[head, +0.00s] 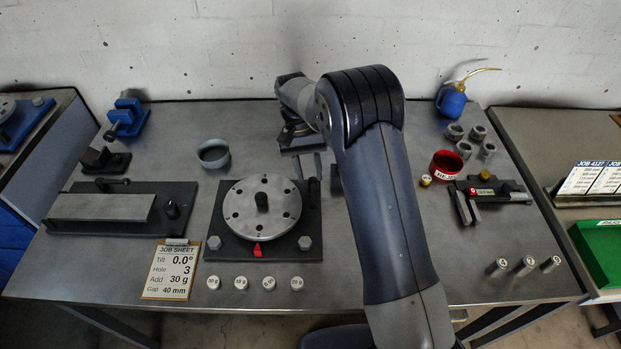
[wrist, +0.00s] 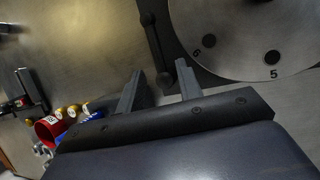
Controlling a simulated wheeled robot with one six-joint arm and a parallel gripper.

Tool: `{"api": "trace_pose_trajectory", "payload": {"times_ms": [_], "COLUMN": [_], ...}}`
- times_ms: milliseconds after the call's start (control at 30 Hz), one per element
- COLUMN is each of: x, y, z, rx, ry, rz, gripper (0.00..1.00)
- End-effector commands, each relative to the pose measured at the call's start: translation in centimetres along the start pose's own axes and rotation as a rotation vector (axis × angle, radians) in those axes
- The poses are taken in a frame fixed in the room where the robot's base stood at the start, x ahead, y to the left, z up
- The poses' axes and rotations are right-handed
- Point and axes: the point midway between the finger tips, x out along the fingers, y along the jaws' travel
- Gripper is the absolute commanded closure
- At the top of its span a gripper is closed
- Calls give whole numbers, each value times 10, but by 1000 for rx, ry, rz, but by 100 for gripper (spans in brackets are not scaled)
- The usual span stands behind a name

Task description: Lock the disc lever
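Part of the disc (wrist: 245,35) shows in the wrist view, with holes 5 and 6. A dark lever (wrist: 157,45) with rounded ends lies beside the disc's rim. In the head view a dark upright part, seemingly this lever (head: 314,188), stands at the plate's right side. My gripper (head: 308,170) is open at the plate's back right. In the wrist view its fingertips (wrist: 160,68) lie either side of the lever's near end; contact cannot be told.
Weights (head: 241,283) and a job sheet (head: 169,270) lie in front of the plate. A long flat fixture (head: 102,207) is at left, a grey ring (head: 213,153) behind. A red cup (head: 445,164) and black fixture (head: 490,189) stand right. My arm hides the table's middle right.

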Motion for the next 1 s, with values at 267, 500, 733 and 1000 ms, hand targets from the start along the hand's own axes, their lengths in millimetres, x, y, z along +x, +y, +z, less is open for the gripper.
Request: {"api": "trace_pose_trajectory", "payload": {"times_ms": [267,500,733,1000], "x": [-53,-78,-83,-81], "y": [-1,-1,0,0], "z": [-1,-1,0,0], "rx": [0,0,0,0], "ry": [4,1,-1,-1], "rz": [-2,-1,0,0], "gripper": [66,66,66,66]}}
